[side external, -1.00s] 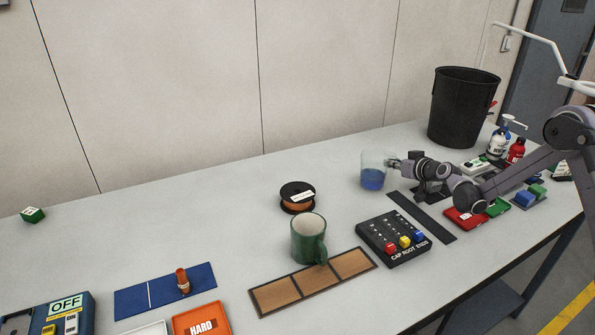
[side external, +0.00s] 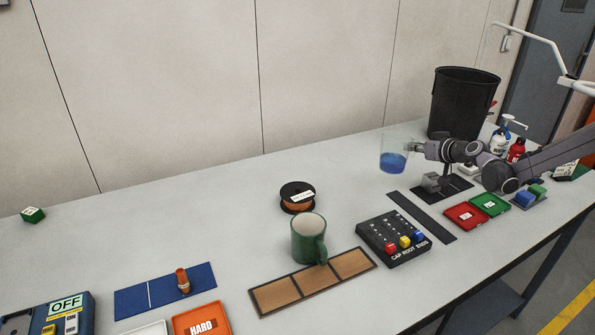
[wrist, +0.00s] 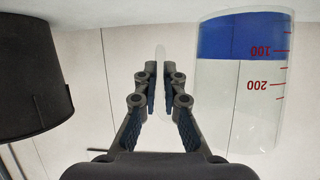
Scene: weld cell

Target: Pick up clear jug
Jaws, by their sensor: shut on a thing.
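The clear jug (side external: 394,158) holds blue liquid at its bottom and hangs above the table, slightly tilted, in the side view. My gripper (side external: 415,147) is at the jug's right side. In the wrist view the jug (wrist: 242,85) stands to the right, upside down in the picture, with red 100 and 200 marks. The fingers of my gripper (wrist: 151,84) are shut on the jug's thin clear handle (wrist: 161,70).
A black bin (side external: 463,105) stands behind my gripper. A dark strip (side external: 421,217), a button box (side external: 393,238), red and green trays (side external: 465,216), a wire spool (side external: 297,197) and a green mug (side external: 307,240) are on the table (side external: 225,215). The table's left middle is mostly clear.

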